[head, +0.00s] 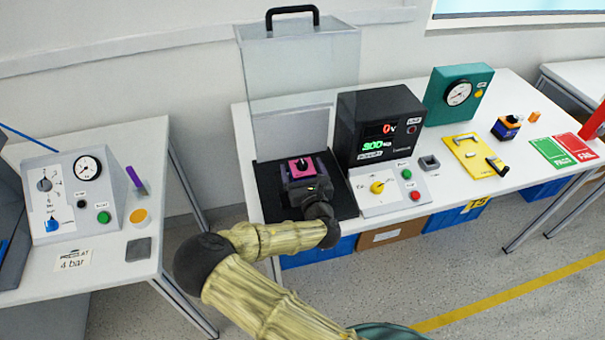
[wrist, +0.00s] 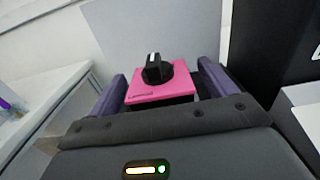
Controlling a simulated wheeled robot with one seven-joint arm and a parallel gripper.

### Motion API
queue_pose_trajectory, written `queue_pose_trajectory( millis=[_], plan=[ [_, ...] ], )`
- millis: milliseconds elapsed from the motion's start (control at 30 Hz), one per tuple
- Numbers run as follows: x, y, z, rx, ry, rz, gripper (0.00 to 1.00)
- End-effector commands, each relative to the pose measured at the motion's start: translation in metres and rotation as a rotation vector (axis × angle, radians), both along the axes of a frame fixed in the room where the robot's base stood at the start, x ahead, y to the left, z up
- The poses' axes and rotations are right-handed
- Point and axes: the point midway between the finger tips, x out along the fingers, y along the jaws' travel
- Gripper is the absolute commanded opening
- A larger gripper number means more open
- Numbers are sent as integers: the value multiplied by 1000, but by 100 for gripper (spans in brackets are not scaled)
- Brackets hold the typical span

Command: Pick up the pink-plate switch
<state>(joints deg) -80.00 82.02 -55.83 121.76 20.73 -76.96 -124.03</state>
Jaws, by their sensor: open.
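The pink-plate switch (head: 302,166) sits over the black mat of the test station in the head view. In the wrist view the pink-plate switch (wrist: 160,88) shows its square pink top with a black knob and a white pointer mark. My gripper (head: 301,180) is at the switch. In the wrist view my gripper (wrist: 165,90) is open, with one purple finger on each side of the switch. Small gaps seem to show between fingers and plate; contact lower down is hidden. The underside of the switch is hidden.
A raised clear cover (head: 300,80) with a black handle stands behind the switch. A black meter box (head: 350,128) is close on the right, with a control panel (head: 390,192) before it. A yellow fixture (head: 470,157) lies farther right. A side table (head: 100,263) is left.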

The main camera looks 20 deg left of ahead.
Motion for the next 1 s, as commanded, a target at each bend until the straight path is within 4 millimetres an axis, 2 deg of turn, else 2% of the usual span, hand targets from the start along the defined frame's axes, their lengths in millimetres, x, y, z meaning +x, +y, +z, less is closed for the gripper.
queue_pose_trajectory(
  millis=[100,200,733,767,1000],
  plan=[
    [14,8,1,1,-1,1,84],
    [18,12,1,0,0,1,84],
    [19,12,0,-1,-1,1,84],
    [19,12,0,-1,-1,1,80],
    [19,12,0,-1,-1,1,33]
  ],
)
